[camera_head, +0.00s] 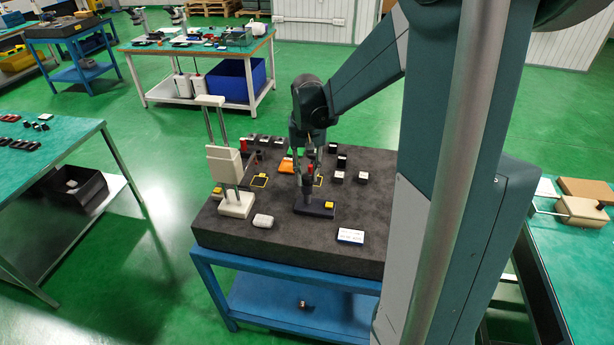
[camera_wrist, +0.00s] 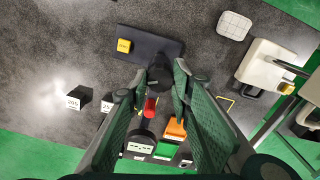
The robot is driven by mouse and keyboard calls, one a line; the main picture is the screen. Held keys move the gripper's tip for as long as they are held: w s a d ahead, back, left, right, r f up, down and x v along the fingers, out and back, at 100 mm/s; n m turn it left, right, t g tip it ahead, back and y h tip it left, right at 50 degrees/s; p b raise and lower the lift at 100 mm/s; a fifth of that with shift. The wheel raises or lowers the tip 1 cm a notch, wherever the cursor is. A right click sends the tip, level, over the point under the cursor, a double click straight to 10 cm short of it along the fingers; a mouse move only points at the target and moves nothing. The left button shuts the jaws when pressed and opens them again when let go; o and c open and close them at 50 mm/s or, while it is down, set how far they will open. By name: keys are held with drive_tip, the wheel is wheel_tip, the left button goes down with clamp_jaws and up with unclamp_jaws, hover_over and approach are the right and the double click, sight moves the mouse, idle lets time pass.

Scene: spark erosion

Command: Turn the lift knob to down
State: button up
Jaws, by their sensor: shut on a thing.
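A dark stand (camera_head: 315,208) with a yellow label stands on the dark granite-like plate in the head view. In the wrist view its dark base (camera_wrist: 160,45) is at top centre. A small red part (camera_head: 310,169) shows on its upright; a red part (camera_wrist: 150,107) also shows between my fingers in the wrist view. My gripper (camera_wrist: 160,78) points down over the stand, with its fingertips either side of a round dark knob (camera_wrist: 160,74), which I take as the lift knob. The jaws are closed on it. Its marking and turned position cannot be read.
A pale gauge stand (camera_head: 235,203) with two posts stands left of the dark stand. A pale rounded block (camera_head: 263,221), a white card (camera_head: 350,236) and several small dark blocks with white labels (camera_head: 363,178) lie around.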

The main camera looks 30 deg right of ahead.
sight(307, 176)
drive_tip(key=m+b, duration=0.1)
drive_tip(key=m, duration=0.3)
drive_tip(key=shift+m, duration=0.4)
drive_tip(key=m, duration=0.4)
drive_tip(key=shift+b, duration=0.35)
drive_tip(key=shift+m, duration=0.4)
drive_tip(key=o, duration=0.9)
drive_tip(key=shift+r, duration=0.15)
wheel_tip(307, 176, up, 12)
drive_tip(key=shift+f, duration=0.1)
drive_tip(key=shift+s, duration=0.1)
